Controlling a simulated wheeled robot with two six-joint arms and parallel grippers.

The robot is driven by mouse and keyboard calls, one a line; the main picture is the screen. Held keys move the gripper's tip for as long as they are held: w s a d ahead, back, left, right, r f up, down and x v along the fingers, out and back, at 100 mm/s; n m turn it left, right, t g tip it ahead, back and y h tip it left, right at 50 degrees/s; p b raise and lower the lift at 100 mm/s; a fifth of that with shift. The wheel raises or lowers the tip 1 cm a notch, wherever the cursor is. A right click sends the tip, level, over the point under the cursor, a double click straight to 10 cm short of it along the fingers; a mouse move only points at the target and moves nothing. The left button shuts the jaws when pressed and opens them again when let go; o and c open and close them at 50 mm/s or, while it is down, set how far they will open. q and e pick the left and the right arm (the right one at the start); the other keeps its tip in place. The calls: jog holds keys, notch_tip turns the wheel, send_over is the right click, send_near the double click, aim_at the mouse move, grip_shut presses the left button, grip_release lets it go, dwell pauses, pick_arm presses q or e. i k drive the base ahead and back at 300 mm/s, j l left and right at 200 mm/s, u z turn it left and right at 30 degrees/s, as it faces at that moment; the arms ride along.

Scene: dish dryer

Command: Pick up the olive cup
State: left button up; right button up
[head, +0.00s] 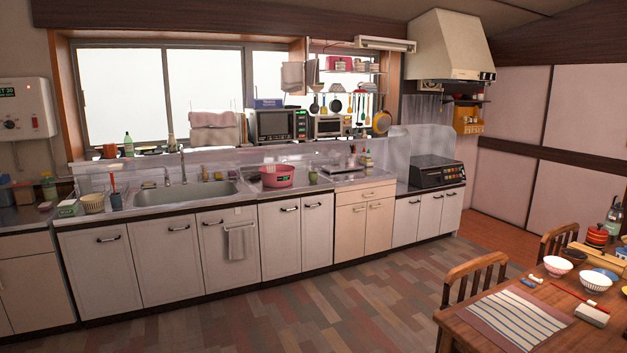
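A small olive-green cup (313,177) stands on the counter just right of the pink tub (277,177). It looks upright, but it is too small to make out well. Neither of my grippers shows in the head view, so nothing is seen near the cup or in a grip.
The long kitchen counter runs along the back wall with a sink (185,193) left of the tub. A black stove (436,172) stands at its right. A dining table (480,338) and wooden chairs (476,285) fill the lower right. The floor (270,315) before the counter is clear.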

aim_at(312, 175)
jog(key=i+z, duration=0.15)
jog(key=i, duration=3.75)
jog(key=l, duration=0.1)
